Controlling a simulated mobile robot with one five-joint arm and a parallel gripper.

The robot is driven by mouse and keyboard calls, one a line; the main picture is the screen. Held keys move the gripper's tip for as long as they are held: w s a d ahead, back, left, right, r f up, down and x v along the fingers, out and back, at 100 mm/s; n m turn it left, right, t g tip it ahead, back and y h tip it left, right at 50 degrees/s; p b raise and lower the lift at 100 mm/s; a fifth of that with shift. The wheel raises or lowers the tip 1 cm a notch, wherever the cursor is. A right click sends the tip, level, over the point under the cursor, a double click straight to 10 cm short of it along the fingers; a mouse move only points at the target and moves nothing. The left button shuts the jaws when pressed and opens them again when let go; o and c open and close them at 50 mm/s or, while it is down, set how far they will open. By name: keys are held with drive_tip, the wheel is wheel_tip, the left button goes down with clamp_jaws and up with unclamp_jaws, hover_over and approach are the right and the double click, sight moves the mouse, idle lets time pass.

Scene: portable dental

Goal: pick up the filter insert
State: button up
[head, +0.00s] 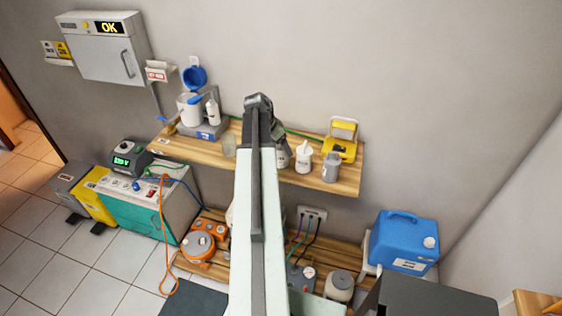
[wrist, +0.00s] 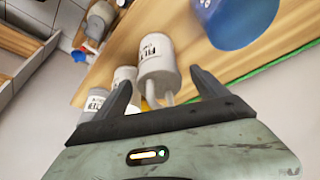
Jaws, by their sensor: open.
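A pale grey-white cylinder whose label starts "FILT", which I take as the filter insert (wrist: 157,58), is on the wooden shelf in the wrist view. My gripper (wrist: 164,88) is open, with one dark finger on each side of the cylinder's near end. I see no grip on it, and contact cannot be told. Two thin pale prongs stick out of that end toward the gripper body. In the head view my own arm hides most of the gripper, and I cannot tell the insert apart there.
In the head view, a white bottle (head: 303,158), a grey container (head: 331,168) and a yellow device (head: 341,140) stand on the shelf (head: 210,152) to the right of my arm. Labelled containers (wrist: 125,76) and a blue round thing (wrist: 238,20) flank the insert in the wrist view.

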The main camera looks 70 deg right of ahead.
drive_tip(key=shift+f, duration=0.15)
drive_tip(key=c, duration=1.6)
drive_tip(key=shift+p, duration=0.3)
